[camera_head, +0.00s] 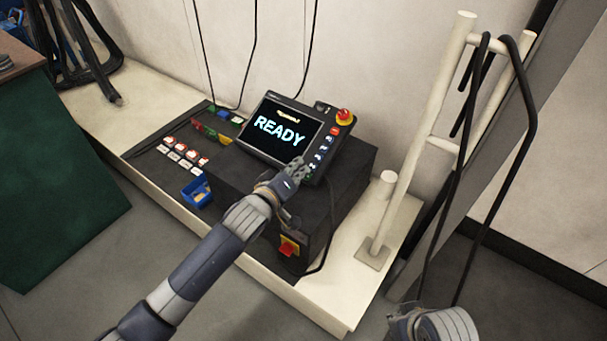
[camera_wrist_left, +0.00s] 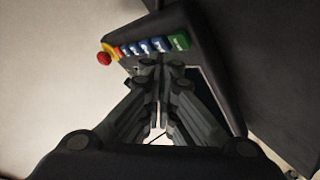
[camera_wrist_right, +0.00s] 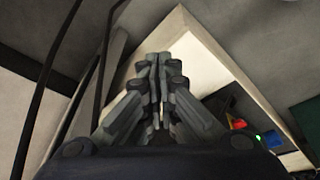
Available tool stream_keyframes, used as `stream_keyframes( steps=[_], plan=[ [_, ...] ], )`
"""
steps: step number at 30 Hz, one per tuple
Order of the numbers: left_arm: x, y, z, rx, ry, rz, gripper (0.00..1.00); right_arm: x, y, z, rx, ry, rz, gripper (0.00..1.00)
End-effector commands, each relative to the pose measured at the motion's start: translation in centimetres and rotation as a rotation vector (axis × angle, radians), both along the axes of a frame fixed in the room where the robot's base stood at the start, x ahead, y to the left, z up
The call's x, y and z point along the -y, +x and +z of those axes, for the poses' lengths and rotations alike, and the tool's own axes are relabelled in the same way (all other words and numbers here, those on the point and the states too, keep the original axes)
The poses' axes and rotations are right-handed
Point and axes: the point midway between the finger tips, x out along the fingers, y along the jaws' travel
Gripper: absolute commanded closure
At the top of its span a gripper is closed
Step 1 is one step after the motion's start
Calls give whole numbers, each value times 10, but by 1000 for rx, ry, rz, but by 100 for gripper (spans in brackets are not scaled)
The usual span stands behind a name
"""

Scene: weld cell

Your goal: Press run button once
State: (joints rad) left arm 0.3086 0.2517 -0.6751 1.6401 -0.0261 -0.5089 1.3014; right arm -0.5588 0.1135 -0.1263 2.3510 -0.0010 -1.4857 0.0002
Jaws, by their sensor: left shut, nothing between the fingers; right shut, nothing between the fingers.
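A dark pendant (camera_head: 282,129) with a lit screen reading "READY" rests tilted on the black console. A column of buttons runs down its right side, below a red emergency stop (camera_head: 344,116) on yellow. In the left wrist view, a green button (camera_wrist_left: 178,42) ends a row of blue ones; its label is not readable. My left gripper (camera_head: 298,164) is shut and empty over the pendant's lower right corner, close to the lowest buttons; contact cannot be told. Its fingertips (camera_wrist_left: 160,62) point at the pendant. My right gripper (camera_wrist_right: 158,60) is shut and empty, away from the pendant.
The black console (camera_head: 225,165) carries several red and white buttons, a blue bin (camera_head: 196,191) and a red-yellow switch (camera_head: 289,246). A cream rack (camera_head: 405,175) with hanging black cables stands at right. A green-sided bench (camera_head: 55,190) is at left.

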Motion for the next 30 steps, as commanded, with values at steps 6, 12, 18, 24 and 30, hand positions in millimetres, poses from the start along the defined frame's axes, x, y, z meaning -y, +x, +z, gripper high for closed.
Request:
stream_keyframes(
  steps=[6, 12, 18, 24, 30],
  plan=[
    [0, 0, 0, 0, 0, 0, 100, 2, 0, 0, 0, -5, 4, 100],
    [0, 0, 0, 0, 0, 0, 100, 3, 0, -1, -1, -9, 5, 100],
    [2, 1, -3, 0, -1, 0, 100, 3, -1, -2, -4, -9, 5, 100],
    [3, 3, -9, 0, -1, 0, 100, 3, -2, 4, 0, -6, 3, 100],
    [3, 3, -9, 0, 0, 0, 100, 1, -3, 9, 4, -1, 1, 100]
  ],
)
